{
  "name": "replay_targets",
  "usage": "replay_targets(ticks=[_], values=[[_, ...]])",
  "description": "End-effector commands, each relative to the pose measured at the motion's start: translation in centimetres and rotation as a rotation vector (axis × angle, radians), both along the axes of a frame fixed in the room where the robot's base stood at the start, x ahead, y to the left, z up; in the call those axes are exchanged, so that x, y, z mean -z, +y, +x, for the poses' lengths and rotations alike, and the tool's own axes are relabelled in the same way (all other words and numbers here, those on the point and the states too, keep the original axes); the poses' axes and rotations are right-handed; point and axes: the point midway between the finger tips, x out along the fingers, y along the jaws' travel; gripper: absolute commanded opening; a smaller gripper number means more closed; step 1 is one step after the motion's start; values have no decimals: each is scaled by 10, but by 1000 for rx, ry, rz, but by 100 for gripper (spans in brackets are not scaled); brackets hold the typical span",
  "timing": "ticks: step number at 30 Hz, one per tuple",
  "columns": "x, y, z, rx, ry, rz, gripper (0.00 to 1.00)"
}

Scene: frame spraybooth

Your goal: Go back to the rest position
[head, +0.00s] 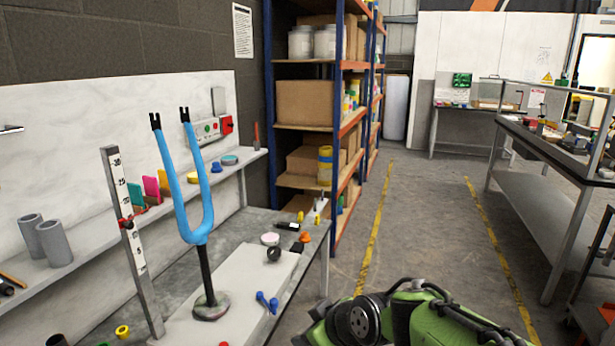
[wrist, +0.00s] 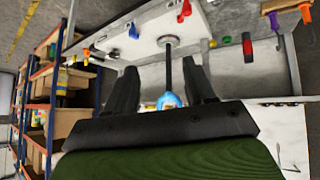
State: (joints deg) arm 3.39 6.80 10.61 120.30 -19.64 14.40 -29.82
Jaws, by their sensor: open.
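A light-blue fork (head: 201,205) with two black-tipped prongs stands upright on a dark post with a round base (head: 211,306) on the bench. My green and black arm shows at the bottom of the head view, to the right of the fork and apart from it. My gripper (wrist: 163,72) shows in the wrist view with its two black fingers spread. The post and a bit of the blue fork (wrist: 170,101) appear in the gap between the fingers, beyond them. Nothing appears held. The fingertips are not clear in the head view.
A graduated upright (head: 131,242) stands left of the fork. Small blue, yellow and black items lie on the bench (head: 240,262). A blue-framed shelf rack (head: 334,125) stands behind. The floor aisle (head: 420,215) between the yellow lines is clear; a metal workbench (head: 540,150) stands right.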

Motion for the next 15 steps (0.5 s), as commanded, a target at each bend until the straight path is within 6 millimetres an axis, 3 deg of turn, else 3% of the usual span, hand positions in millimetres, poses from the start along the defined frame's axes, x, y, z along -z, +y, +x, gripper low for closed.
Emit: replay_targets(ticks=[3,6,15], values=[[-26,-46,-60,196,66,-61,54],[-35,-78,-108,361,124,-72,54],[-31,-134,-221,744,247,1,54]])
